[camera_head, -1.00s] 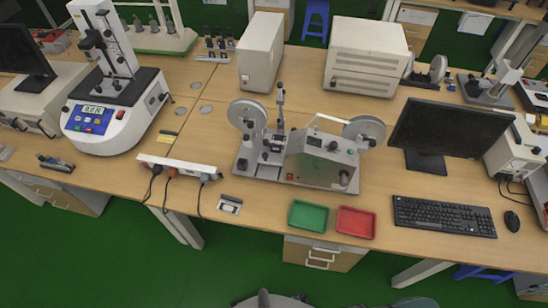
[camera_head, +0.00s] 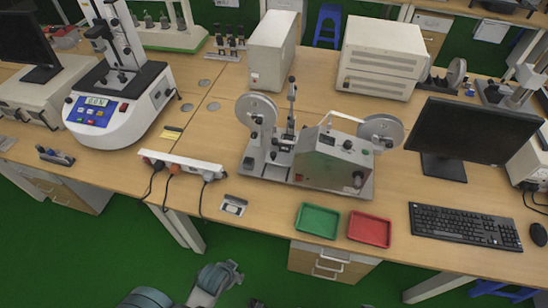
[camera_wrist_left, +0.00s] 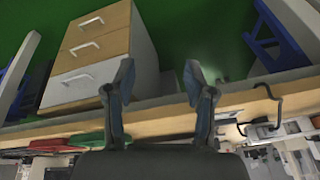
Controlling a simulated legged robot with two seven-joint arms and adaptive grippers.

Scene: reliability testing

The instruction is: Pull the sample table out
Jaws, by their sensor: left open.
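The sample table is not clearly picked out in these views. A grey bench machine (camera_head: 325,160) with two reels stands mid-bench in the head view, with a small dark stage (camera_head: 283,143) between its left reel and its boxy body. I cannot tell whether that stage is the sample table. My left arm (camera_head: 218,278) shows low in the head view, in front of the bench. In the left wrist view my left gripper (camera_wrist_left: 158,75) is open, with nothing between its fingers. The bench's front edge shows behind them. My right gripper is not in view.
A green tray (camera_head: 318,221) and a red tray (camera_head: 369,229) lie at the bench's front edge. A white power strip (camera_head: 182,164) with hanging cables is left of the machine. A keyboard (camera_head: 465,226) and monitor (camera_head: 459,131) are at right. Drawers (camera_head: 325,262) sit below.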

